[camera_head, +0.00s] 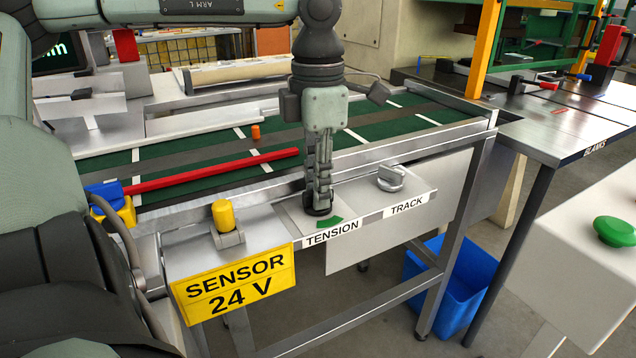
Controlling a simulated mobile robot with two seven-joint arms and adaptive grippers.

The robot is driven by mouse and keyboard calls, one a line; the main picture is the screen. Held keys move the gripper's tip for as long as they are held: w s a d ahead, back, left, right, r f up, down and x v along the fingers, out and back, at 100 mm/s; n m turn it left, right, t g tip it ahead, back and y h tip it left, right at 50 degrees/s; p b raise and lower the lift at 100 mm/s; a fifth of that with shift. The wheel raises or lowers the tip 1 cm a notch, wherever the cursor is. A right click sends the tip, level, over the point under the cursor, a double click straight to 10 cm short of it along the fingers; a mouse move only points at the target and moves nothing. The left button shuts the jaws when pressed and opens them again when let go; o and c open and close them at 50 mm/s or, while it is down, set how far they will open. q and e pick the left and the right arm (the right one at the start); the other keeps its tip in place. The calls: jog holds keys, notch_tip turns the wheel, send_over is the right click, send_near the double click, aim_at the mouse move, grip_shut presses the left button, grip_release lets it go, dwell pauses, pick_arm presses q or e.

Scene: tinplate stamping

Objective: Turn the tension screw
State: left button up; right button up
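My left gripper (318,208) points straight down at the plate behind the TENSION label (331,234). Its fingers look close together, but I see them nearly edge-on and cannot tell whether they grip anything. The tension screw is hidden by the fingertips; only a dark round patch shows at their lower end. A green curved mark (329,222) lies on the plate just right of the fingertips. The similar grey TRACK knob (391,178) stands uncovered to the right, behind its own label (407,205). My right gripper is not in view.
A yellow-capped sensor (224,216) stands left of the gripper, above the SENSOR 24 V sign (236,284). Behind run a red bar (215,171) and the green conveyor belt (190,158) with a small orange piece (255,132). A blue bin (462,290) stands below right.

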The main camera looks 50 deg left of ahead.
pick_arm(q)
grip_shut()
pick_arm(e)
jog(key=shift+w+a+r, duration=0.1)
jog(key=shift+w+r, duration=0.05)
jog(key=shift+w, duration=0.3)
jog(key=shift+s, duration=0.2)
